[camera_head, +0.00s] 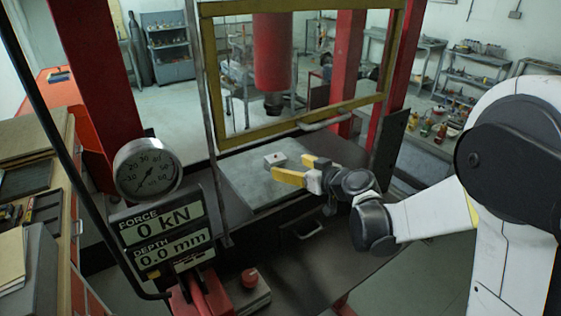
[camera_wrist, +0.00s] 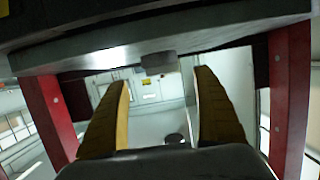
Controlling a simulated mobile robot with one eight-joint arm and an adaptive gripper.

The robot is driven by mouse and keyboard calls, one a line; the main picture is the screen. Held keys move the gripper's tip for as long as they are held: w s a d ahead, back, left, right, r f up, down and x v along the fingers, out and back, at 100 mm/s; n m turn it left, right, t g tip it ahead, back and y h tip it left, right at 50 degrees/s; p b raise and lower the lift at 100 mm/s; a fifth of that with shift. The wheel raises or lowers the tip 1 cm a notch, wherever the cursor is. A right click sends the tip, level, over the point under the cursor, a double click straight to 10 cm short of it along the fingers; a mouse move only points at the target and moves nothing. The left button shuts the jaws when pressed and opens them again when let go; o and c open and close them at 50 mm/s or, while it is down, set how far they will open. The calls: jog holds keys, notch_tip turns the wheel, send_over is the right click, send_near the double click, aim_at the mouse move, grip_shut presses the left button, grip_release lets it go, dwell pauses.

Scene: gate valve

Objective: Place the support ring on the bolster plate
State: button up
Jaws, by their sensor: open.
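The bolster plate (camera_head: 247,188) is a flat grey slab on the press bed under the red ram. A small grey piece with a dark spot on top (camera_head: 275,158), which looks like the support ring, sits on the plate. My gripper (camera_head: 289,168) has yellow fingers spread apart, low over the plate's right side, just beside the piece. The wrist view seems upside down: the piece (camera_wrist: 158,63) shows against the plate's edge (camera_wrist: 100,54), centred between and apparently just beyond the open fingertips (camera_wrist: 163,76). Nothing is between the fingers; contact cannot be told.
The red ram (camera_head: 272,55) hangs above the plate behind a raised yellow-framed guard (camera_head: 300,122) with a handle. Red press columns stand either side. A gauge (camera_head: 147,168) and a display reading 0 kN and 0.0 mm (camera_head: 163,232) are at front left.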

jog(key=shift+v, duration=1.7)
jog(key=s+d+m+g+h, duration=0.1)
jog(key=s+d+m+h, duration=0.1)
jog(key=s, duration=0.8)
jog(key=s+d+m+g+h, duration=0.2)
jog(key=s+d+h, duration=0.2)
jog(key=s+d, duration=0.3)
jog(key=s+d+m+g+h, duration=0.1)
jog(key=s+d, duration=0.4)
jog(key=s, duration=0.7)
jog(key=shift+s+d+m+g+h, duration=0.25)
jog(key=shift+s+m+g+h, duration=0.1)
jog(key=shift+m+h, duration=0.65)
